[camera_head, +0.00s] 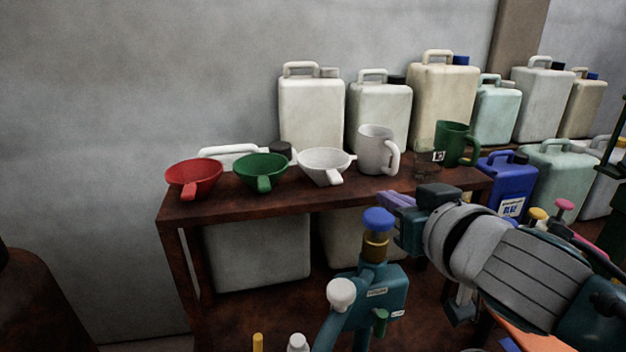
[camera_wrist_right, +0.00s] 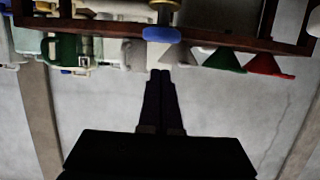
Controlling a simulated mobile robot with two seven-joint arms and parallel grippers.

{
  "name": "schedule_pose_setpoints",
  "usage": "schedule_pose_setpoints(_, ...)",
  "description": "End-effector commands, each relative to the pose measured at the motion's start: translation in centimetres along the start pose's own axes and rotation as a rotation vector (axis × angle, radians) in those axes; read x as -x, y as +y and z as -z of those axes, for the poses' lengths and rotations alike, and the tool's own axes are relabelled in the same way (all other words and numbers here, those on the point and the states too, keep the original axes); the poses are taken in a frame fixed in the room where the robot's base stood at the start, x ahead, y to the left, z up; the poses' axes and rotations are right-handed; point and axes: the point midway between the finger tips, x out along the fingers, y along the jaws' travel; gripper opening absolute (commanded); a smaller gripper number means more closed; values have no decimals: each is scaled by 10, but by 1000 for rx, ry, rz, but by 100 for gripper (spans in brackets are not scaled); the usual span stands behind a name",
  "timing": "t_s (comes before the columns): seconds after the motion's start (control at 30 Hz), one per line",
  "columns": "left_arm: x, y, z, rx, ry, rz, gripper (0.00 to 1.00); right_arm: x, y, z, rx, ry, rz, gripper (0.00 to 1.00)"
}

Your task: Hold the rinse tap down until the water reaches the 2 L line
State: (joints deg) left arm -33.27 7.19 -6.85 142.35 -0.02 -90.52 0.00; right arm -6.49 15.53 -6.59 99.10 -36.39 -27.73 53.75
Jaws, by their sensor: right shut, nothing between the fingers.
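A teal tap body (camera_head: 385,293) carries a blue round knob (camera_head: 379,220) on a brass stem, and a white knob (camera_head: 341,293) sits lower to its left. Its small labels are too small to read. My right gripper (camera_head: 392,199) is shut and empty, just right of and slightly above the blue knob. In the right wrist view, the shut fingers (camera_wrist_right: 160,73) point toward the blue knob (camera_wrist_right: 163,34), with a gap between them in the picture. I cannot make out the water or a 2 L line. My left gripper is not in view.
A dark red-brown shelf (camera_head: 330,196) holds a red funnel (camera_head: 193,176), a green funnel (camera_head: 261,169), a white funnel (camera_head: 324,163), a white jug (camera_head: 374,151), a clear beaker (camera_head: 425,162) and a green jug (camera_head: 452,141). Several canisters (camera_head: 311,112) stand behind. My right forearm covers the lower right.

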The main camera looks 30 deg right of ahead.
Motion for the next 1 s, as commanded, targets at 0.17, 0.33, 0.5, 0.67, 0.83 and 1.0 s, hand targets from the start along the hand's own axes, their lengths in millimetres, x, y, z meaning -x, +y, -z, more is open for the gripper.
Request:
schedule_pose_setpoints(0.17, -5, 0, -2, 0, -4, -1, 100, 37, 0, -3, -2, 0, 1, 0)
schedule_pose_setpoints(0.33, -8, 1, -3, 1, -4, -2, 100, 64, 0, -3, 0, 0, -1, 0)
schedule_pose_setpoints(0.5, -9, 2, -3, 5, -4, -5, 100, 77, 0, -2, 0, 2, -1, 0)
schedule_pose_setpoints(0.67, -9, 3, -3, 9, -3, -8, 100, 79, 0, -1, 1, 4, -1, 0)
schedule_pose_setpoints(0.83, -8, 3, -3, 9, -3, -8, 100, 79, 0, -1, 1, 4, -1, 0)
schedule_pose_setpoints(1.0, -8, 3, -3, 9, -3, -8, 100, 79, 0, -1, 1, 4, 0, 0)
